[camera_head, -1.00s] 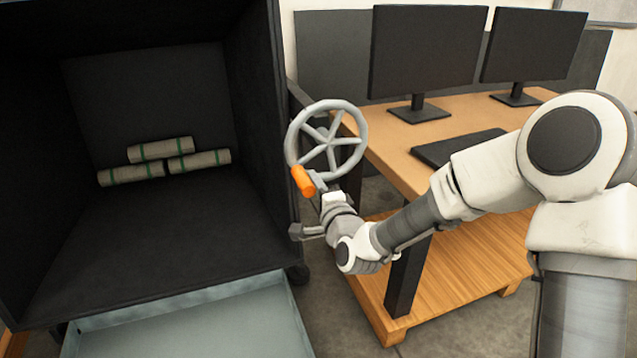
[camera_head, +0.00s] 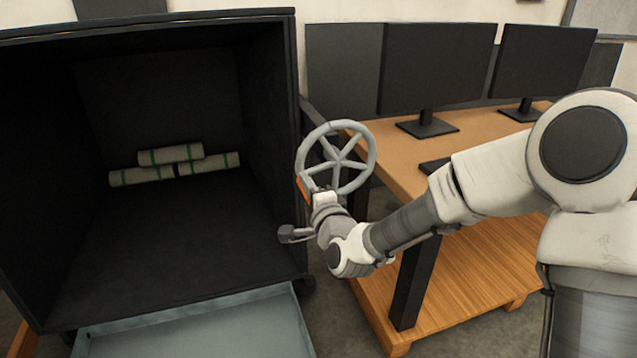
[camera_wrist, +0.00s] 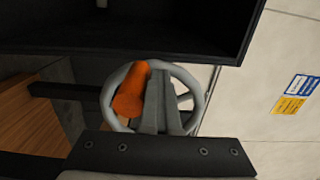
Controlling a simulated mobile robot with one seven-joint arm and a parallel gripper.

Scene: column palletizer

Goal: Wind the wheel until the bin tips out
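The bin is a large dark open box (camera_head: 170,235) at the left of the head view. Three pale rolls with green bands (camera_head: 170,154) lie stacked at its back. A grey spoked wheel (camera_head: 341,161) stands at its right side. The wheel's orange handle (camera_head: 304,188) is at the wheel's lower left, partly hidden by my gripper (camera_head: 318,193). In the wrist view the handle (camera_wrist: 131,90) lies just left of my gripper's fingers (camera_wrist: 162,90). The fingers look closed together, beside the handle and not around it. The wheel's rim (camera_wrist: 198,98) shows behind them.
A blue-grey tray (camera_head: 200,325) lies low in front of the box. A wooden desk (camera_head: 395,155) with monitors (camera_head: 436,68) stands right of the wheel, close to my arm. Its lower wooden shelf (camera_head: 465,265) is under my arm.

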